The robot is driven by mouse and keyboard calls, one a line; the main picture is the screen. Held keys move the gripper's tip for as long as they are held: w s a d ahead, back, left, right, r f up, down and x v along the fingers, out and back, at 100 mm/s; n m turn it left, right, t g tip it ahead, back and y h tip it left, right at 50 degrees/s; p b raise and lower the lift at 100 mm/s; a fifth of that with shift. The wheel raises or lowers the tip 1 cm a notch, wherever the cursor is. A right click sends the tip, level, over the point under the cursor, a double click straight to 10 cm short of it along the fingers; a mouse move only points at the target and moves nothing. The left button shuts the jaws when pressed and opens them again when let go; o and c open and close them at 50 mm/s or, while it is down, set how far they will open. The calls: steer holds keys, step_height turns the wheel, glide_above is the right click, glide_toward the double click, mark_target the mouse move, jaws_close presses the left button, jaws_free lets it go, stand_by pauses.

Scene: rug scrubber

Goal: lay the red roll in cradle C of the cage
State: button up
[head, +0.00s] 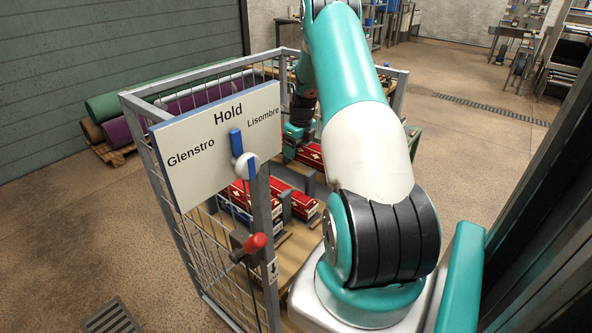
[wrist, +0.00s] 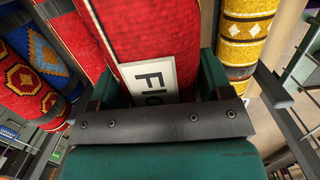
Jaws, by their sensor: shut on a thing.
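My gripper (wrist: 155,92) is shut on a red roll (wrist: 145,35) in the wrist view. The roll lies between its green jaws and has a white label with black letters beginning "Flo". In the head view, my gripper (head: 297,138) is inside the cage (head: 155,150), low over its far part. A red patterned roll (head: 312,156) shows beside it there; I cannot tell if this is the held one. I cannot make out any cradle letter, so cradle C is not identified. My arm hides the right side of the cage.
Other red rolls (head: 240,192) lie in the cage's near part. The wrist view shows patterned red rolls (wrist: 25,85) at left and a yellow roll (wrist: 245,28) at right. A "Hold" sign (head: 220,140) and a red-knobbed lever (head: 252,244) are on the near side. Open floor lies around.

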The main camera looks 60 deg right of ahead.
step_height(320, 180, down, 9)
steer(key=shift+r+p, duration=0.1)
steer(key=shift+p, duration=0.2)
steer(key=shift+f, duration=0.25)
steer(key=o, duration=1.3)
steer(key=r, duration=0.4)
steer(key=s+r+b, duration=0.1)
steer(key=r, duration=0.7)
steer(key=shift+s+a+r, duration=0.1)
steer(key=shift+s, duration=0.1)
